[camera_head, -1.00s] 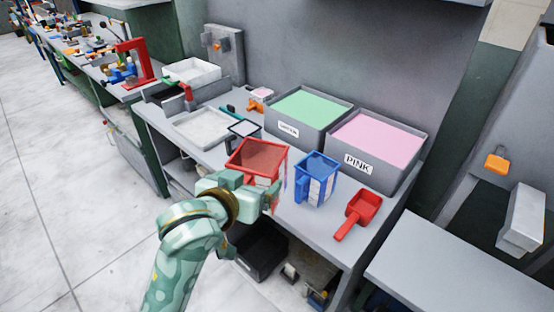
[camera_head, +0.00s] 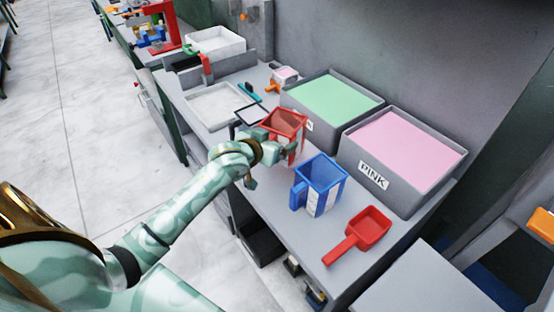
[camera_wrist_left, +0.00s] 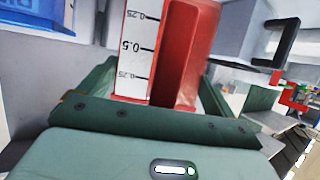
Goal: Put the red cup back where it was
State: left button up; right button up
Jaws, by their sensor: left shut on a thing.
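The red cup (camera_head: 286,122) is a square measuring cup with a white scale strip on its side. My left gripper (camera_head: 277,146) is shut on it. The cup is near the front part of the bench, before the green bin; I cannot tell whether its base touches the bench top. In the left wrist view the red cup (camera_wrist_left: 190,50) stands between the fingers of my left gripper (camera_wrist_left: 150,95), its scale marks showing. The cup's base is hidden. My right gripper is not in view.
A blue cup (camera_head: 322,175) and a red scoop (camera_head: 369,230) stand to the right on the bench. Behind are the green-filled bin (camera_head: 290,98) and the bin labelled PINK (camera_head: 399,195). A black-framed scale (camera_head: 250,114) and a white tray (camera_head: 213,106) are to the left.

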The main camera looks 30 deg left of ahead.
pick_arm(q)
notch_tip(320, 180, down, 6)
jog(key=shift+r+b, duration=0.1)
jog(key=shift+b, duration=0.9)
jog(key=shift+r, duration=0.1)
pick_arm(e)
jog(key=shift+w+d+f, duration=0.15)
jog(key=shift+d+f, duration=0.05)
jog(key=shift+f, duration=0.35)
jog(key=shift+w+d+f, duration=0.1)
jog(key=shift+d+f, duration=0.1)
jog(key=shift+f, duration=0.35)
pick_arm(q)
jog(key=shift+s, duration=0.1)
jog(key=o, duration=0.7)
jog(key=shift+o, duration=0.2)
jog(key=shift+r, duration=0.1)
jog(key=p+v, duration=0.3)
jog(key=v, duration=0.9)
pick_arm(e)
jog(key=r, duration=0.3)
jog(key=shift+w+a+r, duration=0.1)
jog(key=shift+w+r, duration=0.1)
